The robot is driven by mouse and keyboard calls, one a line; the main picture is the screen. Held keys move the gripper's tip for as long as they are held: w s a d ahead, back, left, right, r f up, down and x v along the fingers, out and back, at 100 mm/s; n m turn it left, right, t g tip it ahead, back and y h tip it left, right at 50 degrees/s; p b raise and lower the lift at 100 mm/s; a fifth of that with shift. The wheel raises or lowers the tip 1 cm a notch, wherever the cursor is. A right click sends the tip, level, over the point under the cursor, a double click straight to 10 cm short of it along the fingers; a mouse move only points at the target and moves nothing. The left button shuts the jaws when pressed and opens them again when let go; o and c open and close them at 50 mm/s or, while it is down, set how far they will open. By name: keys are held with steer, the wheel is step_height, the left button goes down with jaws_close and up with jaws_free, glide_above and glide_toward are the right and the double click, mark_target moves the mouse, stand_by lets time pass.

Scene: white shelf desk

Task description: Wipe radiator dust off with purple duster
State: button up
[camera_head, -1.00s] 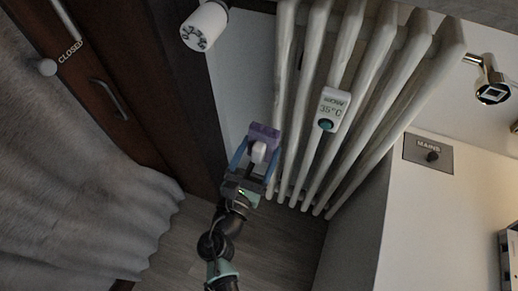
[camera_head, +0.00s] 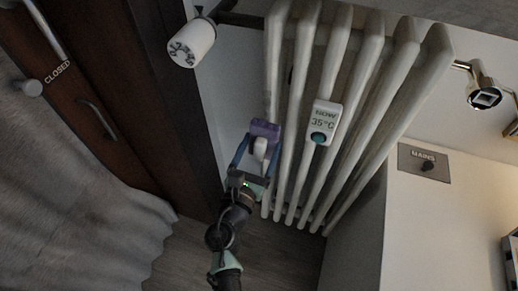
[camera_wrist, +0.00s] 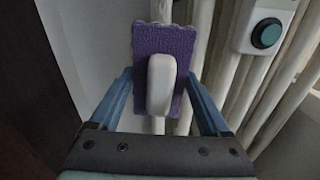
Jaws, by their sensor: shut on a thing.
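The purple duster (camera_head: 266,128) has a white handle, which shows upright in the wrist view (camera_wrist: 161,84). My gripper (camera_head: 253,160) is shut on the duster's handle, with its blue fingers on either side in the wrist view (camera_wrist: 160,95). The duster's purple pad (camera_wrist: 164,40) faces the white ribbed radiator (camera_head: 336,105) at its left columns. I cannot tell whether the pad touches it. Some darker patches mark the radiator's ribs, but dust is hard to make out.
A white box with a 35°C display and green button (camera_head: 322,124) sits on the radiator front. A white valve knob (camera_head: 191,43) is at upper left and a metal valve (camera_head: 483,92) at right. A MAINS plate (camera_head: 424,163) is on the right wall. A dark wooden door (camera_head: 110,100) stands left.

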mark_target(262, 136)
steer(key=shift+b+x, duration=0.35)
steer(key=shift+x, duration=0.55)
stand_by(0.4)
step_height(262, 136, up, 3)
steer(key=p, duration=0.3)
steer(key=shift+s+r, duration=0.1)
steer(key=shift+r, duration=0.1)
steer(key=shift+r+p, duration=1.8)
step_height(262, 136, up, 9)
steer(key=p, duration=0.8)
steer(key=shift+p, duration=0.4)
step_height(262, 136, down, 16)
steer(key=b, duration=1.5)
steer(key=shift+f+b, duration=0.1)
steer(key=shift+b, duration=0.2)
step_height(262, 136, up, 3)
steer(key=p, duration=0.3)
steer(key=shift+r, duration=0.25)
steer(key=shift+r+p, duration=1.65)
steer(key=shift+p, duration=0.05)
